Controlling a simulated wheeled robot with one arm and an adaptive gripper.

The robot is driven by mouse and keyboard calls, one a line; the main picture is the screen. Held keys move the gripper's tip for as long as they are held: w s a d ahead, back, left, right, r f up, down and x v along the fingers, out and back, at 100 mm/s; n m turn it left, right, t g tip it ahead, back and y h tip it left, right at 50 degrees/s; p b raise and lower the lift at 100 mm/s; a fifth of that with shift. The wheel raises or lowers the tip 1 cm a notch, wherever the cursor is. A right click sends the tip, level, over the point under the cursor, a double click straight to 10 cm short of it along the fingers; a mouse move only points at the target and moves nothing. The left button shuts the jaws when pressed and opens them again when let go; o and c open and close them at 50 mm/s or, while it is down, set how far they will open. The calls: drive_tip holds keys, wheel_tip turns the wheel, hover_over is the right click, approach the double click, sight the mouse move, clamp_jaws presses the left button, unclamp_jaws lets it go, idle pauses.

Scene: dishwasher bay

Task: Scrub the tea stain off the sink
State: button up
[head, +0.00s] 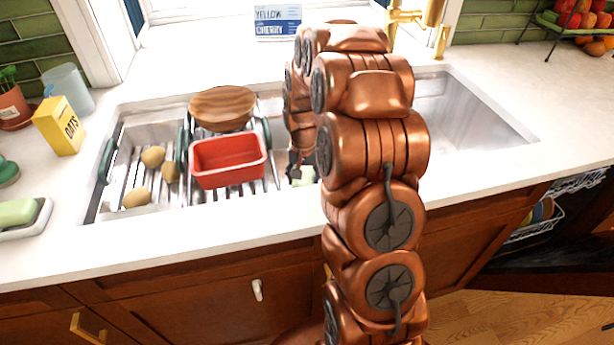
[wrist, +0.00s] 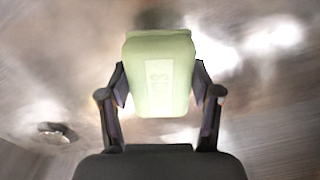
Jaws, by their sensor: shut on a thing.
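My gripper (wrist: 159,86) is shut on a pale green block (wrist: 158,55) with faint raised marks, like a sponge or soap bar; which of these I cannot tell. In the head view the block (head: 306,176) shows as a small pale patch beside my gripper (head: 296,165), down in the steel sink (head: 460,115). The wrist view shows blurred metal under the block and a round drain (wrist: 57,132) at the lower left. Whether the block touches the metal is unclear. I cannot make out a distinct tea stain; my arm hides much of the basin.
A rack over the sink's left side holds a red tub (head: 228,162), a wooden bowl (head: 222,108) and several potatoes (head: 137,197). An oats box (head: 60,126) and a dish with a green bar (head: 17,213) stand left. The right counter (head: 535,95) is mostly clear.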

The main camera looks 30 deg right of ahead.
drive_tip(key=shift+r, duration=1.7)
